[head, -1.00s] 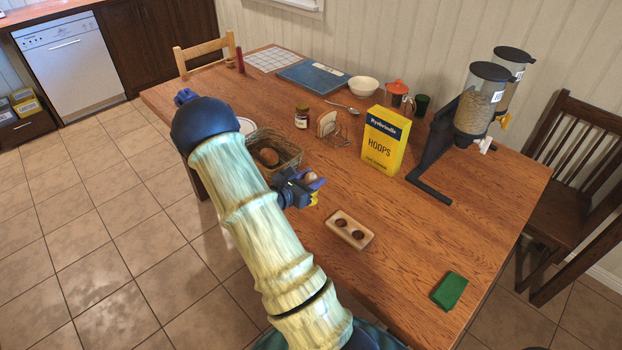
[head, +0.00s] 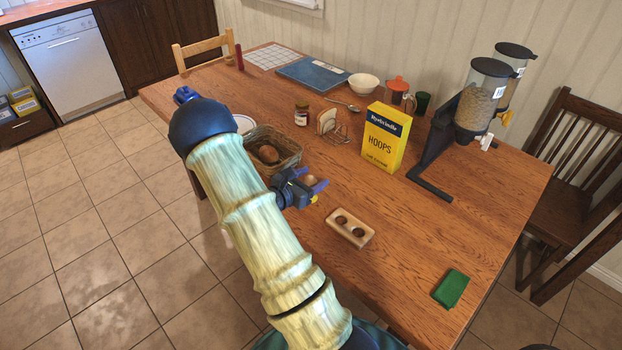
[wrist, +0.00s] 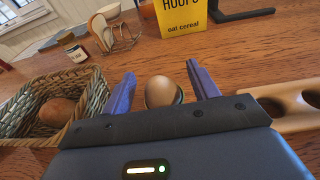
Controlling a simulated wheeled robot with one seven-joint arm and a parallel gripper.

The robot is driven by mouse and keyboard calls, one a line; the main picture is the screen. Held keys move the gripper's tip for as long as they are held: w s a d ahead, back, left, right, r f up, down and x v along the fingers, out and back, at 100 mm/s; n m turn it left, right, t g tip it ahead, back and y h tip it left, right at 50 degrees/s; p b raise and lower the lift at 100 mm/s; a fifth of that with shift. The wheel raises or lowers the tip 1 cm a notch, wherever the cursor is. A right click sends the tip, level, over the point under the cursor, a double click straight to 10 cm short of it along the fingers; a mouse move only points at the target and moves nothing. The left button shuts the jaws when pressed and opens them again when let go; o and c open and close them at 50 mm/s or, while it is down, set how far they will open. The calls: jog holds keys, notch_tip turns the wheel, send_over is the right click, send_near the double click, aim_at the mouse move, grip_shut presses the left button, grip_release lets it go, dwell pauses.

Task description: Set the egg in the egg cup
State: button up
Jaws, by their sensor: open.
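A brown egg (wrist: 162,91) stands between the two blue fingers of my gripper (wrist: 160,88) in the wrist view. Gaps show on both sides of it, so the gripper is open around the egg. A dark rim shows around the egg's lower right side; I cannot tell whether it is an egg cup or shadow. In the head view the egg (head: 311,181) is partly hidden by my gripper (head: 313,190), low over the table. No separate egg cup shows clearly. A wooden block with two round holes (head: 364,240) lies to the right of the gripper.
A wicker basket (head: 290,160) with a brown round item (head: 268,154) is just left of my gripper. A yellow cereal box (head: 384,138), toast rack (head: 333,127) and jar (head: 301,115) stand behind. The table's front right is mostly clear, with a green cloth (head: 451,289).

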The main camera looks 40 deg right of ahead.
jog(key=shift+r, duration=0.1)
jog(key=shift+r, duration=0.2)
jog(key=v, duration=1.2)
jog(key=shift+r+p, duration=0.25)
jog(key=shift+p, duration=0.15)
jog(key=shift+a, duration=0.1)
